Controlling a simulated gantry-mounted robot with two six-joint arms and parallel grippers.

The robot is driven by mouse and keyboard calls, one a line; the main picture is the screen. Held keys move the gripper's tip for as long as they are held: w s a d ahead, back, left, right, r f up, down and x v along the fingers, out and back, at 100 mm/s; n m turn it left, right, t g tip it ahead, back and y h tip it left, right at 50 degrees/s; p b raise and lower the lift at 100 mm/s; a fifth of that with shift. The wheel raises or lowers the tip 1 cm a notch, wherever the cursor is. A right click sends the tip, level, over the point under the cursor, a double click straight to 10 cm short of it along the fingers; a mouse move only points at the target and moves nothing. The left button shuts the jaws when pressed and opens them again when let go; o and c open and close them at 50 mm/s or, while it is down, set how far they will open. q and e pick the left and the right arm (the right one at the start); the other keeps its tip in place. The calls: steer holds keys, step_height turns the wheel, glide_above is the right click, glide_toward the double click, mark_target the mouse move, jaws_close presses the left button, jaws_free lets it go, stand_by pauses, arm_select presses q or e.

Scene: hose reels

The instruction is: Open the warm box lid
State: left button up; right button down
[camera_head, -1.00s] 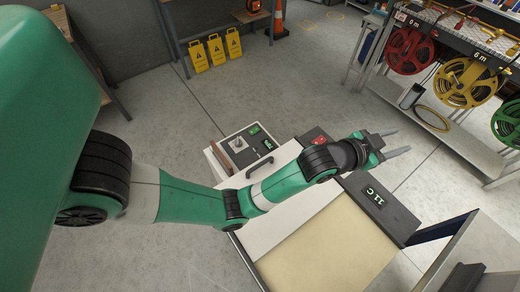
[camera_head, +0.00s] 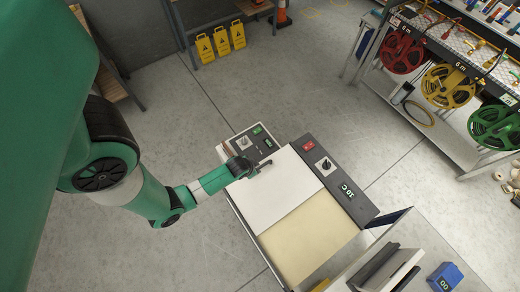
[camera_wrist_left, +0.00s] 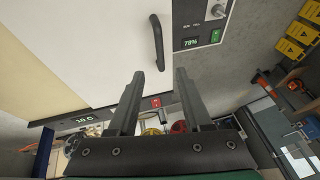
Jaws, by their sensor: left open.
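The warm box has a white lid (camera_head: 286,188) that lies flat beside a cream panel (camera_head: 312,238). Its dark control strip (camera_head: 352,199) has a red switch, a knob and a display. My left gripper (camera_head: 265,167) is at the lid's left edge in the head view and hides the handle there. In the left wrist view the black bar handle (camera_wrist_left: 157,42) stands on the white lid, just beyond the open, empty fingers (camera_wrist_left: 160,75). The handle is roughly in line with the gap between them and appears apart from the fingertips. My right gripper is out of view.
A side panel (camera_head: 256,140) with a green display adjoins the box. A shelf with red, yellow (camera_head: 448,86) and green hose reels stands at the right. A blue bin (camera_head: 445,277) is at lower right. Yellow signs (camera_head: 221,41) stand at the back. Open floor lies between.

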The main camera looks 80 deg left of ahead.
arm_select(q)
steer(key=b, duration=0.5)
glide_above(261, 167)
steer(key=s+d, duration=0.2)
steer(key=f, duration=0.6)
steer(key=shift+d, duration=0.2)
steer(key=b+x, duration=0.1)
steer(key=x, duration=0.3)
steer(key=shift+w+a+f, duration=0.1)
steer(key=shift+w+a, duration=0.1)
steer(key=shift+w, duration=0.05)
jaws_close()
